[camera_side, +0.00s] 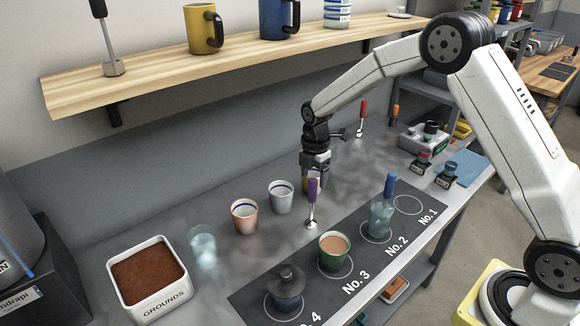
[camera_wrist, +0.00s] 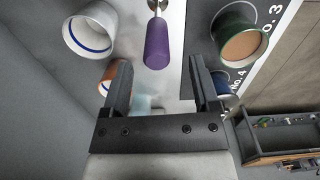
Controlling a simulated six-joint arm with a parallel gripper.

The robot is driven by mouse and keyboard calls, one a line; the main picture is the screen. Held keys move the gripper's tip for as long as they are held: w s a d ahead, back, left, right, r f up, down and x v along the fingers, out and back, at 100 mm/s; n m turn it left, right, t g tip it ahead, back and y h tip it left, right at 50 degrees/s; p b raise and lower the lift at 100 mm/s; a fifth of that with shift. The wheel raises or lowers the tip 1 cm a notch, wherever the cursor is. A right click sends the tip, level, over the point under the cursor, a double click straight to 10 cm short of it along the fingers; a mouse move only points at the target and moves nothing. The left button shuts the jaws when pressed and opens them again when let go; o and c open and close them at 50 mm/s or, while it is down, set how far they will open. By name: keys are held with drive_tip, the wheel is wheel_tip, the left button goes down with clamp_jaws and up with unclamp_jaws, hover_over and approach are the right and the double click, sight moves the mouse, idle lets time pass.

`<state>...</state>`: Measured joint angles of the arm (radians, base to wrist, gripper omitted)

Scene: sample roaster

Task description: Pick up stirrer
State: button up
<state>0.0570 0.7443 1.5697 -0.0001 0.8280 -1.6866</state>
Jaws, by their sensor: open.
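A stirrer with a purple handle (camera_side: 312,190) stands upright on the grey bench, its metal foot down, beside the dark numbered mat. In the wrist view its purple handle (camera_wrist: 157,40) points toward my gripper, lined up with the gap between the fingers and a little beyond the fingertips. My gripper (camera_wrist: 158,66) is open and empty. In the side view my gripper (camera_side: 314,178) is just behind and above the handle, which partly hides the fingers. I cannot tell whether they touch.
A white cup (camera_side: 281,197) and a copper cup (camera_side: 245,216) stand left of the stirrer. A red-handled tool (camera_side: 362,115) stands farther back. A wooden shelf (camera_side: 240,60) runs behind.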

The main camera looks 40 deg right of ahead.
sight(312, 196)
drive_tip(key=shift+w+d+f, duration=0.1)
drive_tip(key=shift+w+f, duration=0.05)
drive_tip(key=shift+f, duration=2.3)
clamp_jaws()
